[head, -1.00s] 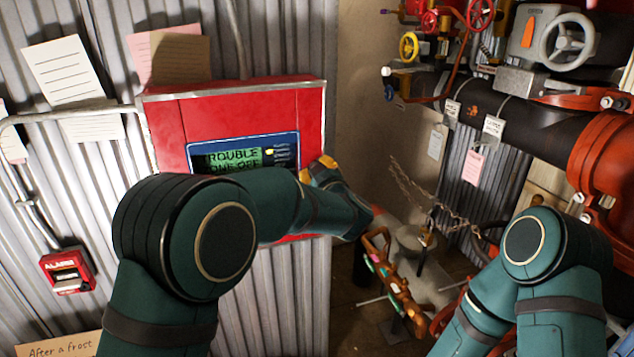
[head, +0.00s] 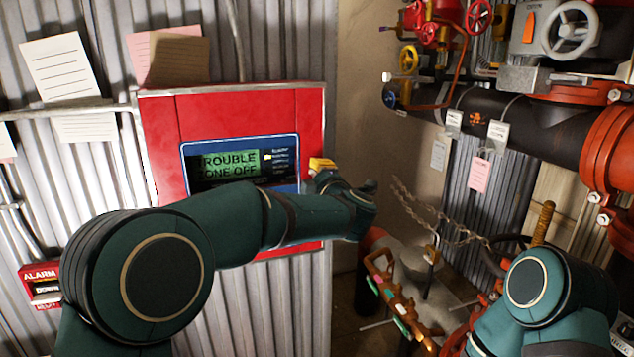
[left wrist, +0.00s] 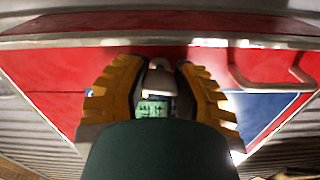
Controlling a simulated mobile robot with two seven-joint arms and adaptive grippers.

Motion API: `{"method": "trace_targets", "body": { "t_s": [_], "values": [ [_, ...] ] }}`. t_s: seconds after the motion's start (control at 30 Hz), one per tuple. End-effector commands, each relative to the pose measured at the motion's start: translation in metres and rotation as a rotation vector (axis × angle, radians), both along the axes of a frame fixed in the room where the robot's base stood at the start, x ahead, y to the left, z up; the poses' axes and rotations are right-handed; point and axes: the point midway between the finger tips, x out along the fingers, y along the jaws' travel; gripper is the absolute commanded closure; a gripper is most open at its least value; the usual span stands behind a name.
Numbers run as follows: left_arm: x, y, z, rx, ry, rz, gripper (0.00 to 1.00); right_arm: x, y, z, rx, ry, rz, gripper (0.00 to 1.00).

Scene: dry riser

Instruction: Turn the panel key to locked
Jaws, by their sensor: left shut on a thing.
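The red panel (head: 230,105) is on the corrugated wall, its display (head: 225,165) reading "TROUBLE ZONE OFF". My left arm crosses in front of its lower part. My left gripper (head: 322,165) is at the panel's right side in the head view, with a yellow finger showing. In the left wrist view, the yellow-padded fingers (left wrist: 158,82) are close on a small pale metal piece, seemingly the panel key (left wrist: 160,77), in front of the red face. The key's slot and its position marks are hidden. My right gripper is out of view; only its arm shows.
A red alarm box (head: 42,285) is on the wall at lower left. A dark pipe (head: 500,115) with red flanges and handwheels (head: 572,30) fills the upper right. A chain (head: 440,220) and a rack of coloured pieces (head: 395,300) are below it.

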Motion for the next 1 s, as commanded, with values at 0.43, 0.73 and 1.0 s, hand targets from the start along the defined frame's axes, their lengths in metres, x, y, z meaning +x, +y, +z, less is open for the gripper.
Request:
{"method": "trace_targets", "body": {
  "t_s": [0.43, 0.73, 1.0],
  "values": [
    [0.0004, 0.0016, 0.0011, -0.153, -0.052, 0.004, 1.00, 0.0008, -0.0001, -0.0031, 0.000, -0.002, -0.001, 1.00],
    [0.0004, 0.0017, 0.0013, -0.164, -0.056, 0.004, 1.00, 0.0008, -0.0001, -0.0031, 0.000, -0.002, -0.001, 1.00],
    [0.0004, 0.0015, 0.0009, -0.163, -0.054, 0.003, 0.38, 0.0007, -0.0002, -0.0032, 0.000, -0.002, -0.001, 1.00]
  ]
}}
